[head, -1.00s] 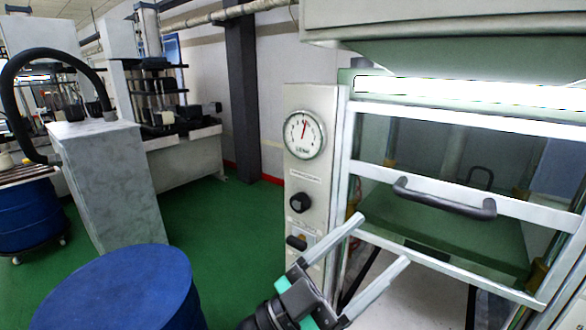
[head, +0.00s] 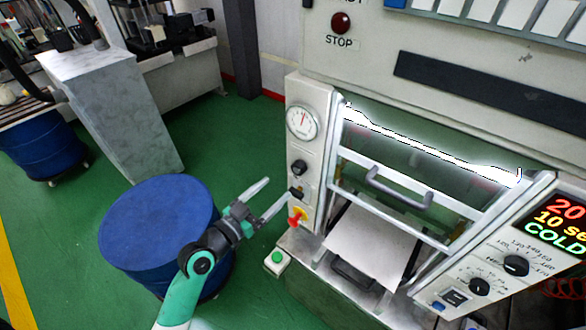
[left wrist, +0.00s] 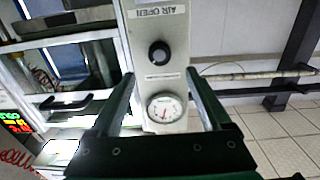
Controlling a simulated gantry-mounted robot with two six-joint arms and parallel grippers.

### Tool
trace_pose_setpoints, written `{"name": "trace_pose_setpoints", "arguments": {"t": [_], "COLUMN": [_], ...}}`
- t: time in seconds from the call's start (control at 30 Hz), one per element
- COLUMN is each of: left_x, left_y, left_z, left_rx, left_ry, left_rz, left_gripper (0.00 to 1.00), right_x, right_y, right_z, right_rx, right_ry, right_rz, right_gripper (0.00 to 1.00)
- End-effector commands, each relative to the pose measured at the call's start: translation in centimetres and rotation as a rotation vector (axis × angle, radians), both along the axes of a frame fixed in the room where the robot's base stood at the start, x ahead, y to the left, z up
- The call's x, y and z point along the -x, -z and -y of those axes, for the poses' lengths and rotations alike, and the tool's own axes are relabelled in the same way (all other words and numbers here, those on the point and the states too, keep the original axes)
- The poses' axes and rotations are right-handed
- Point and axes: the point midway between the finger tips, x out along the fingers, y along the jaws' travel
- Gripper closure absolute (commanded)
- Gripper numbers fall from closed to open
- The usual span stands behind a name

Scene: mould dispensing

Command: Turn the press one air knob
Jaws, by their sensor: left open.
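The black round air knob (head: 299,168) sits on the press's light side panel (head: 310,100), below a round white gauge (head: 302,122). My left gripper (head: 279,190) is open and empty, its two fingers pointing at the panel from the lower left. In the left wrist view the knob (left wrist: 159,53) shows between and beyond the fingers (left wrist: 160,78), apart from them. The gauge (left wrist: 164,107) shows there too, with an upside-down "AIR OPEN" label (left wrist: 158,11) on the panel. My right gripper is not in view.
The press door handle (head: 398,190) is to the right. A blue drum (head: 155,225) stands left, by my left arm. Green floor is open behind.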

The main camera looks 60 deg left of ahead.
Motion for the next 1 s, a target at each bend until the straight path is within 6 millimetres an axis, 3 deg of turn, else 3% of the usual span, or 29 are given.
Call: {"name": "trace_pose_setpoints", "arguments": {"t": [0.2,0.33,0.5,0.73,1.0], "left_x": [-4.9,-7.0,-8.3,-8.4,-8.4], "left_y": [-0.3,-0.2,-0.1,-0.1,-0.1], "left_z": [-1.3,-2.0,-2.3,-2.4,-2.4], "left_rx": [-0.001,-0.001,0.000,0.000,0.000], "left_ry": [0.002,0.001,0.001,0.000,0.000], "left_rz": [0.002,0.002,0.001,0.001,0.001], "left_gripper": [0.19,0.19,0.19,0.19,0.65], "right_x": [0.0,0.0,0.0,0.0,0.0], "right_y": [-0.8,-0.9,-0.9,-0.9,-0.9], "right_z": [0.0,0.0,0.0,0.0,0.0], "right_rx": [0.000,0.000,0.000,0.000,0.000], "right_ry": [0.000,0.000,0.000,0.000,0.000], "right_rz": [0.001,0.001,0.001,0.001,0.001], "right_gripper": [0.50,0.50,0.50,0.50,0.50]}}
